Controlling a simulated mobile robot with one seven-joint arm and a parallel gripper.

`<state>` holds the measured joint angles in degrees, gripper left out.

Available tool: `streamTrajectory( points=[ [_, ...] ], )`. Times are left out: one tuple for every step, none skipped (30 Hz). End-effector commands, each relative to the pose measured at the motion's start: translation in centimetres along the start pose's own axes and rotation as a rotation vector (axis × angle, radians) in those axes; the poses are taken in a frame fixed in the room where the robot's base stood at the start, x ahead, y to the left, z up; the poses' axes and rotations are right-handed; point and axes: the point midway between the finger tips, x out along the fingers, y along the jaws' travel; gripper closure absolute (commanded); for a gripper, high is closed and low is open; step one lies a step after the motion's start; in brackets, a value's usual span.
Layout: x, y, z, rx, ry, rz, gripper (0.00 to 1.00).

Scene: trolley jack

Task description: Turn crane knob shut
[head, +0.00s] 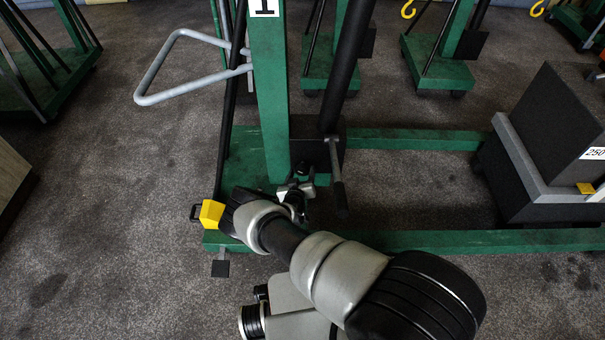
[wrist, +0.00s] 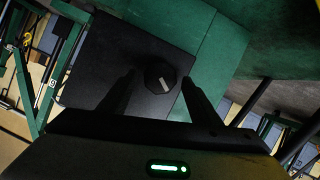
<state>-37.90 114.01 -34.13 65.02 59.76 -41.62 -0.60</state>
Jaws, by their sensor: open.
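The crane knob (wrist: 161,76) is a small round black knob with a pale pointer mark, on the face of a black block (wrist: 115,65) on the green crane. In the wrist view my gripper (wrist: 159,79) is open, with one fingertip on each side of the knob. Gaps show between fingers and knob, and I cannot tell the depth between them. In the head view my gripper (head: 297,190) is at the foot of the crane's green post (head: 270,95), in front of the black block (head: 318,140).
The crane's green base leg (head: 480,241) runs right below my arm. A bent grey handle (head: 165,70) sticks out left of the post. Dark weights (head: 550,125) stand at right. Open floor lies at left.

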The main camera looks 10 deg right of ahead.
Motion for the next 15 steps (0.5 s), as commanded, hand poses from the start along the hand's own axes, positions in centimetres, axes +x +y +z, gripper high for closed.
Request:
streamTrajectory(
  points=[
    [0.9, 0.0, 0.3, 0.003, 0.0, 0.002, 0.43],
    [1.3, -0.1, 0.2, 0.004, 0.001, 0.001, 0.43],
    [1.7, 0.0, 0.2, 0.003, 0.001, 0.001, 0.43],
    [2.0, 0.0, 0.2, 0.003, 0.001, 0.001, 0.43],
    [2.2, 0.0, 0.2, 0.002, 0.0, 0.001, 0.43],
    [2.4, 0.0, 0.2, 0.001, -0.001, 0.001, 0.43],
    [2.6, 0.0, 0.1, 0.001, -0.001, 0.001, 0.43],
    [2.7, 0.0, 0.1, 0.001, -0.001, 0.001, 0.43],
    [2.8, 0.0, 0.1, 0.0, 0.0, 0.0, 0.43],
    [2.8, 0.0, 0.0, 0.0, 0.0, 0.0, 0.43],
    [2.8, 0.0, 0.0, 0.0, 0.0, 0.0, 0.43],
    [2.8, 0.0, 0.0, 0.0, 0.0, 0.0, 0.43],
    [2.8, 0.0, 0.0, 0.0, 0.0, 0.0, 0.43],
    [2.8, 0.0, 0.0, 0.0, 0.0, 0.0, 0.43],
    [2.8, 0.0, 0.0, 0.0, 0.0, 0.0, 0.43]
  ],
)
